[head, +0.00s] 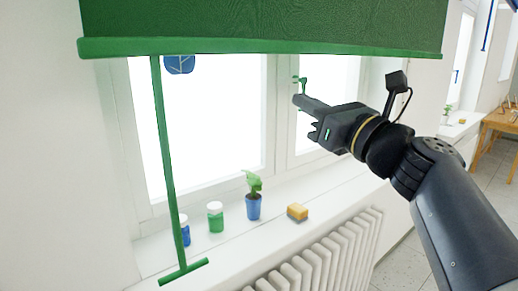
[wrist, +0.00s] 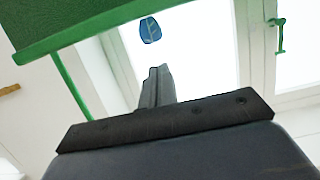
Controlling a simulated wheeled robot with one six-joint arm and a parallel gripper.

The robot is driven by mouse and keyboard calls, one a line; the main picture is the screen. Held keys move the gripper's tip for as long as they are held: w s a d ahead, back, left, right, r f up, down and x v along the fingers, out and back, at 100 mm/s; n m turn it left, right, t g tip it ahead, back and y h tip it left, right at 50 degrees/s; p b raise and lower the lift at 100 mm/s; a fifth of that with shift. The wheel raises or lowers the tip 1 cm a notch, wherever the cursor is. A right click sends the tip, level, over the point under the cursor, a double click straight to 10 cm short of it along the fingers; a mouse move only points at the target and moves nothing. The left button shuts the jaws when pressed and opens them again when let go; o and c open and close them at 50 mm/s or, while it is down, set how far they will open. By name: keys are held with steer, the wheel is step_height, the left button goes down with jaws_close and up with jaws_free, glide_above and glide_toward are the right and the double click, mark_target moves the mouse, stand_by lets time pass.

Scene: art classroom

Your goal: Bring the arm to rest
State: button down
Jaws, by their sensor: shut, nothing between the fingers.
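My gripper (head: 306,117) is raised in front of the window, at the right of the head view, with my arm reaching in from the lower right. Its fingers are together and hold nothing. In the wrist view the closed fingers (wrist: 157,85) point up toward the bright window pane. A green roller blind (head: 260,25) hangs across the top of the window, up and to the left of my gripper. A green pull bar with a crosspiece (head: 168,170) hangs from its left part, well apart from my gripper.
On the white sill (head: 270,238) stand a blue jar (head: 185,231), a green jar (head: 215,217), a potted plant (head: 253,206) and a yellow sponge (head: 297,212). A radiator (head: 325,258) is below. A green window handle (head: 303,86) is behind my gripper. A wooden table (head: 497,122) stands far right.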

steer(key=w+a+r+p, duration=0.6)
steer(key=w+r, duration=0.1)
steer(key=w, duration=0.1)
step_height(320, 180, down, 17)
steer(key=b, duration=1.3)
steer(key=v, duration=0.7)
steer(key=shift+s+d+b, duration=0.2)
steer(key=shift+s+b, duration=0.05)
steer(key=shift+b, duration=0.1)
